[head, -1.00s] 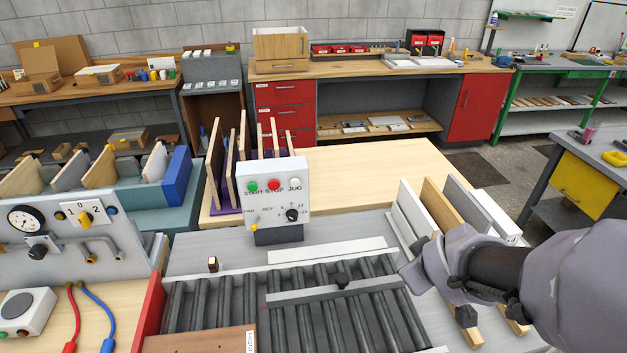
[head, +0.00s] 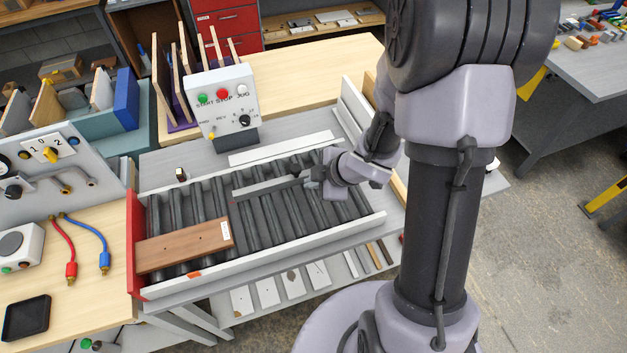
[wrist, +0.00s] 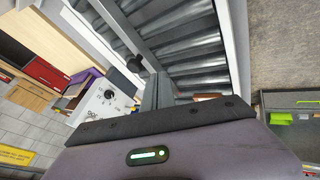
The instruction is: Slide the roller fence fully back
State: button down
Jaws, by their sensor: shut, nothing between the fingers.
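The roller fence (head: 265,188) is a narrow grey bar lying over the conveyor rollers in the head view. My gripper (head: 310,180) is shut and empty at the fence's right end, low over the rollers. In the wrist view the fence (wrist: 122,36) runs diagonally, with a black knob (wrist: 135,63) on its edge. My gripper's grey fingers (wrist: 158,88) show close beside the bar and knob. I cannot tell whether they touch it. In the head view my gripper hides the fence's right part.
A brown board (head: 185,247) lies on the rollers at the front left. A control box (head: 223,100) with coloured buttons stands behind the conveyor. A white strip (head: 282,149) lies along the back. A white rail (head: 265,247) edges the front.

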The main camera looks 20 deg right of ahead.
aim_at(296, 175)
jog(key=w+a+f+b, duration=0.1)
jog(key=w+f, duration=0.4)
jog(key=w, duration=0.1)
jog(key=shift+w, duration=0.35)
